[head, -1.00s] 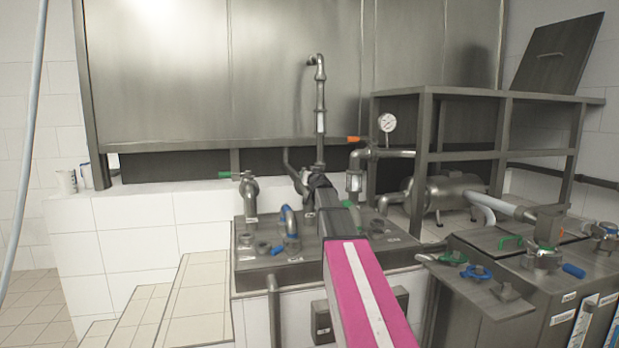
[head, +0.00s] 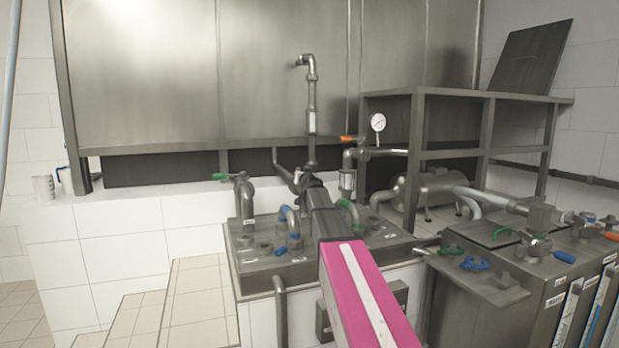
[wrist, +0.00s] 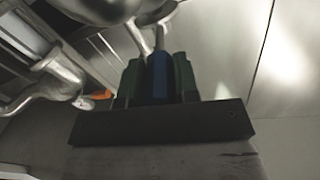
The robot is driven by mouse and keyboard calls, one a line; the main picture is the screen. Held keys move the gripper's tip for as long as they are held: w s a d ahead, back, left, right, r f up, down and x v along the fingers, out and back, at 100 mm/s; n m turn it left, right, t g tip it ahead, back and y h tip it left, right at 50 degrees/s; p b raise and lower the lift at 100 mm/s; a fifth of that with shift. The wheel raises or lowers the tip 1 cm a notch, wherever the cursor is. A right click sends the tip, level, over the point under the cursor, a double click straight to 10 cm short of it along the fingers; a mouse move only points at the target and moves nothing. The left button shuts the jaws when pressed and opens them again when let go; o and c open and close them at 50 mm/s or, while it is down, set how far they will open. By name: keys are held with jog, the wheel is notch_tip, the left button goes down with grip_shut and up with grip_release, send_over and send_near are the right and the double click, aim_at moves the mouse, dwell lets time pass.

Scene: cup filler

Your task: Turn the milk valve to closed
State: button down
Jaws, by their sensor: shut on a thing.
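My arm, with a pink cover, reaches over the steel valve block (head: 270,277) in the head view. My gripper (head: 300,180) is at the foot of the upright steel pipe (head: 311,95), partly hidden by my own arm. In the wrist view my gripper (wrist: 158,68) is shut, its dark green fingers on both sides of a blue valve handle (wrist: 159,82). A metal pipe rises beyond the handle. The handle is hidden in the head view. No label naming the milk valve is readable.
A green-handled tap (head: 243,198) stands left of my arm and a blue-handled pipe (head: 289,219) just beside it. An orange handle (head: 349,139) and pressure gauge (head: 378,122) sit to the right. A steel rack (head: 487,97) and a side table (head: 480,288) with valves flank the right.

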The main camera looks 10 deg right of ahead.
dwell(0.3)
jog(key=c, duration=0.9)
grip_release()
jog(key=shift+o, duration=0.2)
jog(key=s, duration=1)
jog(key=shift+s, duration=0.4)
jog(key=shift+c, duration=0.4)
